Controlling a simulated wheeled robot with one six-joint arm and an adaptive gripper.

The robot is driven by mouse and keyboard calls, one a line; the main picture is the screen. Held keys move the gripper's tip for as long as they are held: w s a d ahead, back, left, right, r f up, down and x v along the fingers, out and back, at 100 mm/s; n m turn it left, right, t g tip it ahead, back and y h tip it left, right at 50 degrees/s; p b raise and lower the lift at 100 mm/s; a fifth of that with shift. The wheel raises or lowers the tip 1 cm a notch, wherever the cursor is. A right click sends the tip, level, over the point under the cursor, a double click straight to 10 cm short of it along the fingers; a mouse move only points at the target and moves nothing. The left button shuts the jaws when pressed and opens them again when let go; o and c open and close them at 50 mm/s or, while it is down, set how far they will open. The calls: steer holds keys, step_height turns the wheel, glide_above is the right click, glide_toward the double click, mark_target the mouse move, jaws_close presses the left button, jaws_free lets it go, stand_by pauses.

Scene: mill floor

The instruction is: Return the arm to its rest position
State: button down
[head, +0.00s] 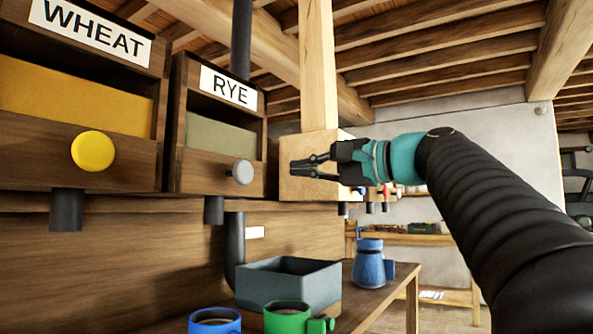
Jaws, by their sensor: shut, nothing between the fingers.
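My gripper (313,167) is at the end of my raised arm, near the middle of the head view. Its fingers point left and are shut with nothing between them. It is in front of a pale wooden block (305,188) at the foot of a post. The gripper appears to the right of the rye bin's grey knob (242,172) and apart from it. My black, ribbed arm with a teal wrist reaches in from the lower right.
The WHEAT bin (75,35) with a yellow knob (93,151) and the RYE bin (225,100) hang at left. Below, a bench holds a grey open box (290,272), a blue jug (369,265), a blue mug (214,318) and a green mug (288,318). A further table (420,239) stands behind.

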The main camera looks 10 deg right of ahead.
stand_by(0.5)
steer(key=w+d+f+h, duration=0.2)
steer(key=f, duration=0.4)
steer(key=w+d+f+h, duration=0.3)
steer(key=f, duration=0.3)
steer(key=s+d+f+n+g+h, duration=0.1)
steer(key=s+f+h, duration=0.1)
steer(key=f, duration=0.6)
steer(key=s+d+f+g+h, duration=0.1)
steer(key=s+f+g+h, duration=0.1)
steer(key=f, duration=0.6)
steer(key=s+a+f+n+g+h, duration=0.2)
steer(key=s+f+n, duration=0.5)
steer(key=s+f, duration=1.6)
step_height(320, 180, down, 2)
steer(key=shift+s+a+g+h, duration=0.15)
steer(key=shift+g+h, duration=0.55)
steer(key=shift+h, duration=0.5)
